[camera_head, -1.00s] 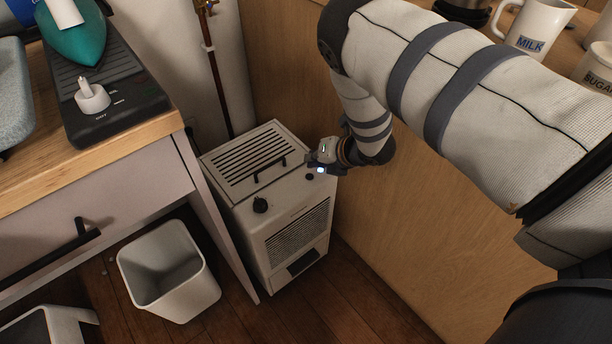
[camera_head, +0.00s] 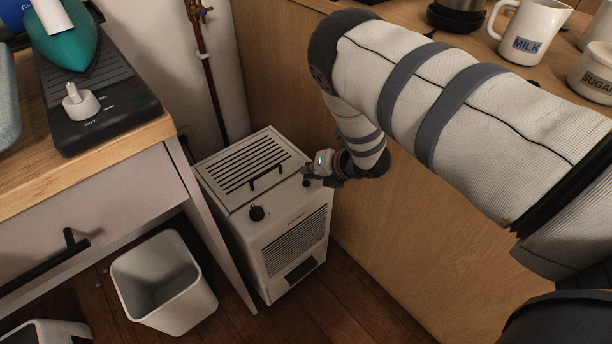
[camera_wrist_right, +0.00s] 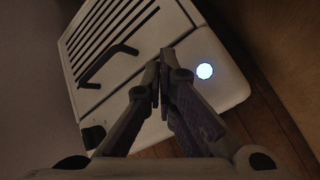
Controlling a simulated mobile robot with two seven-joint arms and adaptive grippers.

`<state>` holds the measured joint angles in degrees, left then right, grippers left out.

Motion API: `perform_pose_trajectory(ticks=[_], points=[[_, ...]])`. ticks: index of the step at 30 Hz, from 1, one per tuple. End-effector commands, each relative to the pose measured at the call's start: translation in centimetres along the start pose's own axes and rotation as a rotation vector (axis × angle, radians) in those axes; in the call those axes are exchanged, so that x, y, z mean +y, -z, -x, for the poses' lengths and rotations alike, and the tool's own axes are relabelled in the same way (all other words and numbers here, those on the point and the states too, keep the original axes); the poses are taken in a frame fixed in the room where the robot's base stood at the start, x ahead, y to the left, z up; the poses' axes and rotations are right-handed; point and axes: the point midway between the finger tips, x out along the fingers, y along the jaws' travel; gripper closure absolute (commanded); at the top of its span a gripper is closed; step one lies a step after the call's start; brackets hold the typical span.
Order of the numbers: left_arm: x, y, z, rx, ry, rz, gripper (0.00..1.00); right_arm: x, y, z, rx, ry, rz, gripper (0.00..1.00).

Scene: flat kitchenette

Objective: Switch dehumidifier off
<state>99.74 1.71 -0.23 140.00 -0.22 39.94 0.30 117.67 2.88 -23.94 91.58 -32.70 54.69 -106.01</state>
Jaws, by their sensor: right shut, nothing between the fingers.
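The dehumidifier (camera_head: 318,222) is a white box on the floor, with a slotted top, a black handle and a black knob (camera_head: 256,213) at the front. It also shows in the right wrist view (camera_wrist_right: 130,35). There, a round button (camera_wrist_right: 204,71) glows bluish white near the corner of the top, to the right of my fingertips and apart from them in the picture. My right gripper (camera_head: 307,179) is over the right front corner of the dehumidifier. Its fingers (camera_wrist_right: 161,72) are shut and empty. In the head view the glowing button is hidden. My left gripper is out of view.
A wooden panel (camera_head: 400,235) stands close on the right, below a counter with mugs. A drawer unit (camera_head: 110,200) and a grey bin (camera_head: 165,322) are on the left. A pipe (camera_head: 208,70) runs up the wall behind.

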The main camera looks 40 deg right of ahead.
Motion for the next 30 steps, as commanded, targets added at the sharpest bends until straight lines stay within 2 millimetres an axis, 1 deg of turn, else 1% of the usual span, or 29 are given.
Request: perform_pose_trajectory(ticks=[13,21,30], points=[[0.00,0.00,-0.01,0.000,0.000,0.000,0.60,-0.02,0.01,0.00,0.000,0.000,0.000,1.00],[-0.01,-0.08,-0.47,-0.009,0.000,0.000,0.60,-0.58,0.56,-0.68,0.001,0.002,0.001,1.00],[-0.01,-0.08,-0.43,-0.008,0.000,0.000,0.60,-0.50,0.47,-0.65,0.000,0.000,0.000,1.00]])
